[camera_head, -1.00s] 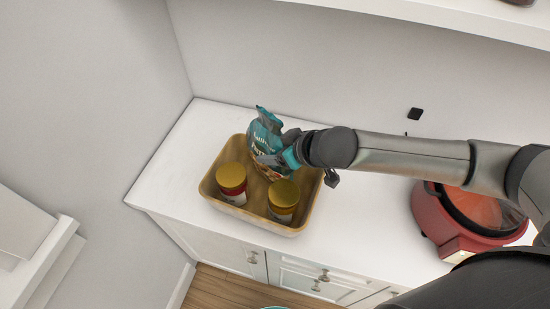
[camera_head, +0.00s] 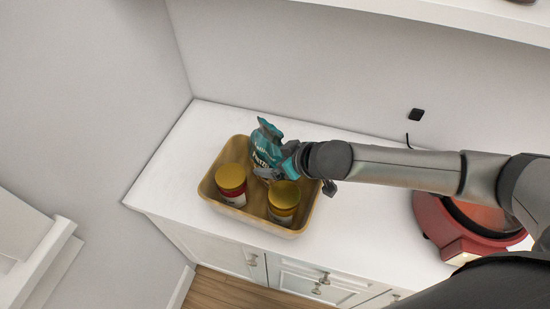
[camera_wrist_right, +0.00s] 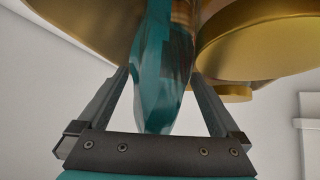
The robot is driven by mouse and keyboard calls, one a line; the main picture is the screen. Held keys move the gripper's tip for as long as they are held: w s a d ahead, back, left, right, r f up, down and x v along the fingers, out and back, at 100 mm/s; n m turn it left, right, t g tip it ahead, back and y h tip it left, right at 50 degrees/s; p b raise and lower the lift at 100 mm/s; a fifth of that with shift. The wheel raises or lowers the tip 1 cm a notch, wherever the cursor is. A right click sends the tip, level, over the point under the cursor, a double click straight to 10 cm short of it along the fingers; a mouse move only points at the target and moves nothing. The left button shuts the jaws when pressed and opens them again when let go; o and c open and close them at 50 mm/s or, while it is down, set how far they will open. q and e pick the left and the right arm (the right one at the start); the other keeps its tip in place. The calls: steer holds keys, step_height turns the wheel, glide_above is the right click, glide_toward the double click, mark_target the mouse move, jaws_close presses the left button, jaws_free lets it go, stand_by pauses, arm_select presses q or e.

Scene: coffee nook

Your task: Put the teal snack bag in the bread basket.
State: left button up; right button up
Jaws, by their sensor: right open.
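The teal snack bag (camera_head: 266,143) stands roughly upright in the rear part of the bread basket (camera_head: 210,183), a tan open tray on the white counter. Its lower part is hidden by my gripper and the jars. My right gripper (camera_head: 285,164) is at the bag's right side. In the right wrist view the bag (camera_wrist_right: 163,85) lies between the two spread fingers, with gaps on both sides. Whether the bag rests on the basket floor cannot be seen. My left gripper is not in view.
Two jars with gold lids, one at left (camera_head: 231,178) and one at right (camera_head: 284,194), stand in the front of the basket. A red cooker (camera_head: 450,233) stands at the right. The counter left of the basket is clear. A wall rises behind.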

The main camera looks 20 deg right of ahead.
steer(key=shift+r, duration=0.25)
steer(key=p+v, duration=0.2)
steer(key=v, duration=1)
